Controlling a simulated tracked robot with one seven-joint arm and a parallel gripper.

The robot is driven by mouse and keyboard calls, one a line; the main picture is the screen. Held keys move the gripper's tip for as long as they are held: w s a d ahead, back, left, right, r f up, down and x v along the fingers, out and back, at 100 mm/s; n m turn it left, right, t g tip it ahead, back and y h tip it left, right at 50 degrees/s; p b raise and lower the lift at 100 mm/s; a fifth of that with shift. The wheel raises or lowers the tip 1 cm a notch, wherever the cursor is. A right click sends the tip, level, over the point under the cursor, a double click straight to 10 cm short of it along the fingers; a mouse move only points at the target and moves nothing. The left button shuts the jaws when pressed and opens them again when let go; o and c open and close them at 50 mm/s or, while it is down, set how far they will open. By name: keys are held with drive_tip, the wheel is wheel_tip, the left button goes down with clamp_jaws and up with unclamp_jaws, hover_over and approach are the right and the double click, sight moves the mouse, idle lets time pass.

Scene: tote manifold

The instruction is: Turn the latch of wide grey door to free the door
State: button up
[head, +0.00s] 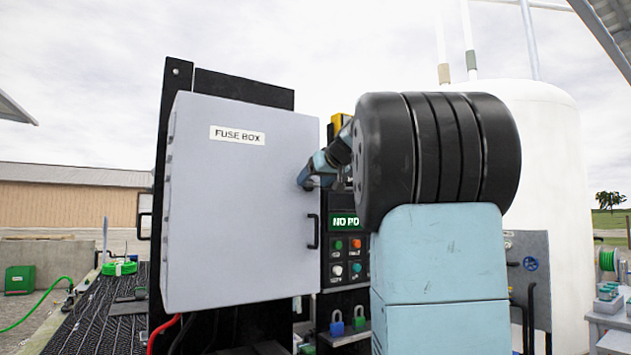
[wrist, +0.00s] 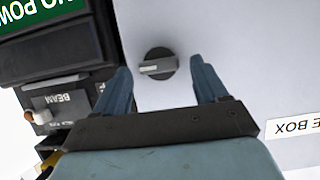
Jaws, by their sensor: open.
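The wide grey door (head: 240,215) of the fuse box is shut in the head view, with a dark handle (head: 313,231) at its right edge. Its latch (wrist: 158,66) is a dark round knob with a lighter grey bar across it, seen in the wrist view against the pale door face. The bar lies roughly level in that picture. My gripper (wrist: 163,82) is open, its two blue fingers on either side of the knob with gaps to it. In the head view my gripper (head: 306,181) is at the door's right side, above the handle, and the latch cannot be made out there.
A black control panel (head: 346,258) with several buttons stands just right of the door. Padlocks (head: 347,324) hang below it. A white tank (head: 565,180) stands behind my arm. A dark ribbed mat (head: 85,320) lies left of the box.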

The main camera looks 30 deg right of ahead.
drive_tip(key=shift+w, duration=0.15)
drive_tip(key=c, duration=1.1)
